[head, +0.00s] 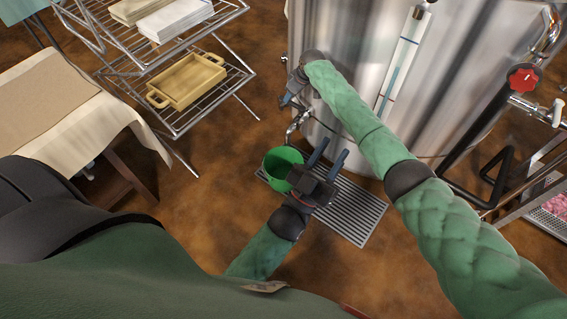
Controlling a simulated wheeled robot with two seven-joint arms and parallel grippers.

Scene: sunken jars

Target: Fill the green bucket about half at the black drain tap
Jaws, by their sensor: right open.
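The green bucket (272,178) stands upright on the left end of a floor grate, below a curved metal spout (297,123) at the tank's lower left. I cannot tell whether there is liquid inside it. My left gripper (330,150) is in front of the bucket's right side and hides part of it. Its two fingers are apart and point away from the bucket, with nothing seen between them. My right gripper (287,100) is open beside the tank, just above the spout. No black tap handle can be made out there; my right gripper and wrist cover that area.
The metal tank (340,50) fills the back, with a sight gauge (398,65). A red-handled valve (523,79) is at right. The floor grate (355,215) extends right of the bucket. A wire rack (190,105) holds a yellow tray (188,80). A cloth-covered table (75,125) is left.

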